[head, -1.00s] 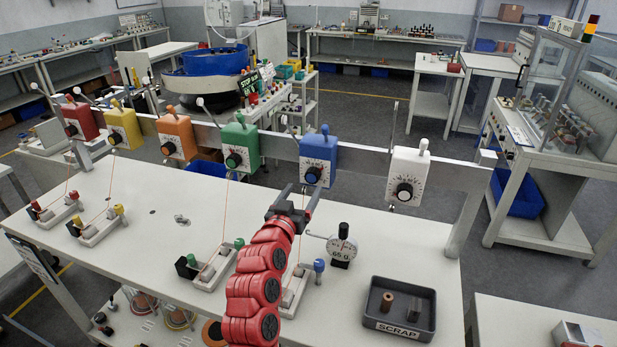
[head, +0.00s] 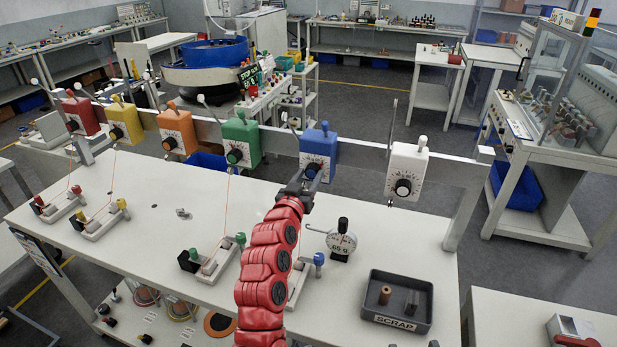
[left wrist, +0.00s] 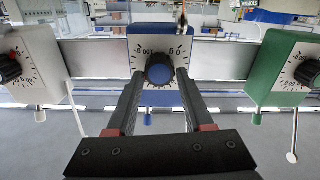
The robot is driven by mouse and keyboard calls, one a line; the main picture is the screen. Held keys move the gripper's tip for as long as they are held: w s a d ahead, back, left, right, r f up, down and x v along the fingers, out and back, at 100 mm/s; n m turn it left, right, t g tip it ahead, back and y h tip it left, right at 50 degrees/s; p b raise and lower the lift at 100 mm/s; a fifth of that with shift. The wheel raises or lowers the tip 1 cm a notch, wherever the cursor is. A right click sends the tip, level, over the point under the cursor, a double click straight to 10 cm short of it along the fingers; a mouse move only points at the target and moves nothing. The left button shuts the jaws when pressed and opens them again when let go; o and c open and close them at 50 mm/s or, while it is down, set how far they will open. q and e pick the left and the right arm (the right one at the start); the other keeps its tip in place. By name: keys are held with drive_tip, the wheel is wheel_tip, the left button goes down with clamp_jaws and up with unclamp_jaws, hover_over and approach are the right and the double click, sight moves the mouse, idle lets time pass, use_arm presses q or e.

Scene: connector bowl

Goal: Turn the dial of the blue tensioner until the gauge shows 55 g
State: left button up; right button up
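The blue tensioner (head: 318,147) hangs on the metal rail, with a dark dial (head: 312,170) on its white scale face. My left gripper (head: 307,179) is at this dial. Its fingertips (left wrist: 161,76) lie at either side of the knob, apart from each other; I cannot tell whether they touch it. The round gauge (head: 341,241) on the table reads 65 g. My left arm partly hides the holder below the blue tensioner. My right gripper is out of view.
Green (head: 241,139) and white (head: 406,171) tensioners flank the blue one; orange, yellow and red ones are farther left. A dark SCRAP tray (head: 372,316) holds two small parts at the front right. Threads run down to holders on the table.

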use_arm(q)
clamp_jaws()
drive_tip(key=shift+a+f+n+b, duration=0.1)
drive_tip(key=shift+f+n+b, duration=0.05)
drive_tip(key=shift+n+b, duration=0.55)
drive_tip(key=shift+n, duration=0.8)
drive_tip(key=n, duration=0.2)
drive_tip(key=shift+n, duration=0.3)
drive_tip(key=o, duration=0.5)
unclamp_jaws()
